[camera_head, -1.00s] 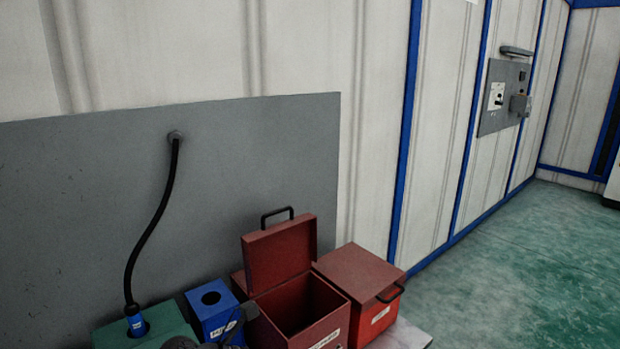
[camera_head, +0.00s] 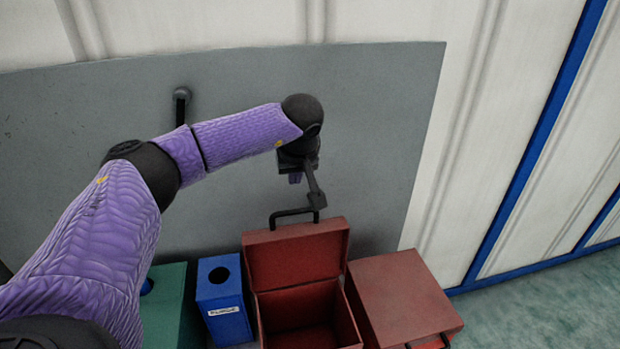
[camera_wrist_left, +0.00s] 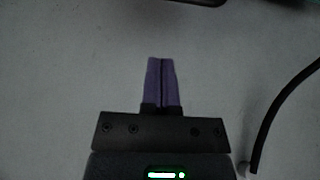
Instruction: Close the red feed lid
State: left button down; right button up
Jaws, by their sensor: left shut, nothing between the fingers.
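The red lid (camera_head: 297,252) of the left red box (camera_head: 349,320) stands open, roughly upright at the box's back edge. Its dark handle (camera_head: 290,213) is on its top edge. The box's inside is open to view. My left gripper (camera_head: 295,179) is above and behind the lid, in front of the grey panel. Its purple fingers are shut and empty; they also show together in the left wrist view (camera_wrist_left: 163,62). A dark part by the gripper overlaps the handle in the picture; I cannot tell whether they touch. My right gripper is not in view.
A second red box (camera_head: 404,295) with a shut lid stands close on the right. A blue box (camera_head: 222,300) and a green box (camera_head: 168,310) stand on the left. The grey panel (camera_head: 370,130) is behind. A black cable (camera_wrist_left: 285,110) shows in the left wrist view.

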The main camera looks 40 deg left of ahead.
pick_arm(q)
jog(key=b+x, duration=0.2)
jog(key=x, duration=0.6)
jog(key=s+d, duration=0.1)
jog(key=s+d+r+p, duration=0.1)
jog(key=d, duration=0.1)
jog(key=shift+s+d, duration=0.15)
jog(key=shift+s, duration=0.05)
